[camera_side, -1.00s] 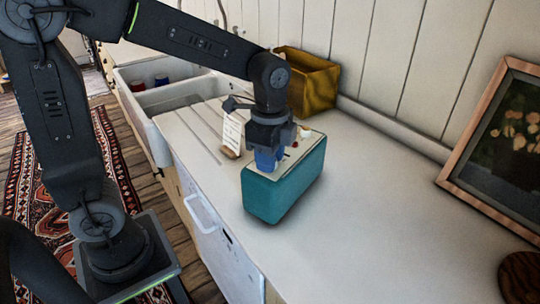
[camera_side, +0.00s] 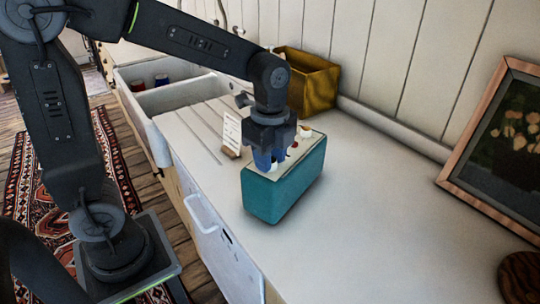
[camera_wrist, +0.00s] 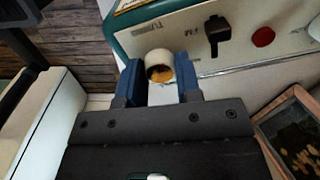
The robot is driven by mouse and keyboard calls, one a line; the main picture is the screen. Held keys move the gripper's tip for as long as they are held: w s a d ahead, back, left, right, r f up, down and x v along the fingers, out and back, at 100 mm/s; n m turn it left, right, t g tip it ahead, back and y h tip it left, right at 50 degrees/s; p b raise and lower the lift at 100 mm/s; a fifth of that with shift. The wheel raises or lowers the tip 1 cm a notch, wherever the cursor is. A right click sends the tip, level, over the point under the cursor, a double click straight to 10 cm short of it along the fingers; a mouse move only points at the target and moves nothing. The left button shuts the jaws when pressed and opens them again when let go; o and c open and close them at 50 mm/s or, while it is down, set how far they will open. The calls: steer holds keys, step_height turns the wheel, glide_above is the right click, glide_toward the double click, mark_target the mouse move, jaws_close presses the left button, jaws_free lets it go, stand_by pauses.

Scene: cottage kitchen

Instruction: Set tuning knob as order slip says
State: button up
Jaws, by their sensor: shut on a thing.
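A teal box-shaped radio (camera_side: 285,190) stands on the counter, its pale control panel facing up. In the wrist view the panel (camera_wrist: 215,55) shows a cream round knob (camera_wrist: 160,64), a black lever-like switch (camera_wrist: 216,35) and a red button (camera_wrist: 263,37). My gripper (camera_wrist: 159,80) points down at the panel, its blue fingers shut on the cream knob, one on each side. In the side view my gripper (camera_side: 265,160) hides the knob. The white order slip (camera_side: 232,131) stands in a small wooden holder behind the radio; its writing is too small to read.
A yellow-brown metal box (camera_side: 308,80) stands against the wall behind the gripper. A white sink (camera_side: 150,112) lies to the left, a framed picture (camera_side: 455,150) leans at the right. The counter (camera_side: 370,220) right of the radio is clear.

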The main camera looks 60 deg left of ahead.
steer(key=o, duration=0.9)
steer(key=shift+o, duration=0.2)
steer(key=shift+r, duration=0.1)
step_height(320, 180, up, 14)
steer(key=shift+f, duration=0.2)
steer(key=s+a+f+n+t, duration=0.2)
steer(key=s+f+n+t, duration=0.3)
steer(key=s+f+n, duration=0.3)
steer(key=s+n, duration=0.4)
steer(key=n, duration=0.3)
steer(key=shift+a+f+n+t, duration=0.15)
steer(key=shift+n+t, duration=0.15)
steer(key=shift+n, duration=0.1)
